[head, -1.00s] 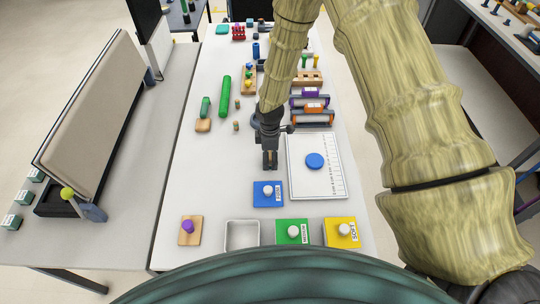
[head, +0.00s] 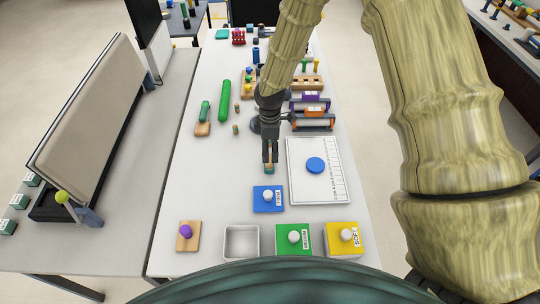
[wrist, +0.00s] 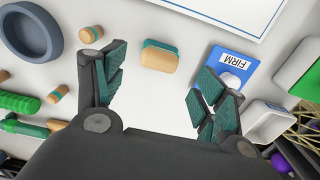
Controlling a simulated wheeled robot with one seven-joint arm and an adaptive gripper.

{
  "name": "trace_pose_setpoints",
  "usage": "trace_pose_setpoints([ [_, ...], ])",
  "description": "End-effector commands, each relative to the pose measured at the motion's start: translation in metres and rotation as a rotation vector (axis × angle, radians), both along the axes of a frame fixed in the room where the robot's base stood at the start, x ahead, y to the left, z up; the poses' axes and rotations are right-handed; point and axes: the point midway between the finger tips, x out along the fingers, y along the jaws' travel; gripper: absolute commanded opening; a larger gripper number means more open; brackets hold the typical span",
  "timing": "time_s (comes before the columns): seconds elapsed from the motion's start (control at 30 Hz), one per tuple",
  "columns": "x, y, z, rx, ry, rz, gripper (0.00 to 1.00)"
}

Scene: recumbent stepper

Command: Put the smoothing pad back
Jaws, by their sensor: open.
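A small wooden block with a teal layer (wrist: 160,57), which looks like the smoothing pad, lies on the white table in the wrist view. In the head view it shows only partly (head: 269,170), just below my gripper's fingertips. My gripper (head: 270,157) is open and points down over the table. In the wrist view its two fingers (wrist: 160,95) are spread wide, with the pad beyond them, between their lines and untouched. An empty white tray (head: 226,246) stands near the table's front edge; whether it is the pad's place I cannot tell.
A blue FIRM block with a white knob (head: 257,204) is close in front of the pad. The ruled white board with a blue disc (head: 300,192) lies to the right. Green (head: 281,248) and yellow (head: 332,248) knobbed blocks line the front. Bare table (head: 215,180) lies to the left.

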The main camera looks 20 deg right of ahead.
Motion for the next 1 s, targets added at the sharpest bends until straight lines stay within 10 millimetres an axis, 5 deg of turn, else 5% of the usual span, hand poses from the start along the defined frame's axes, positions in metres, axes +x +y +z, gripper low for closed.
trace_pose_setpoints([
  [0.5, 0.001, 0.0, 0.051, 0.001, -0.001, 0.0, 0.71],
  [1.0, 0.0, 0.0, 0.055, 0.0, 0.0, 0.0, 0.71],
])
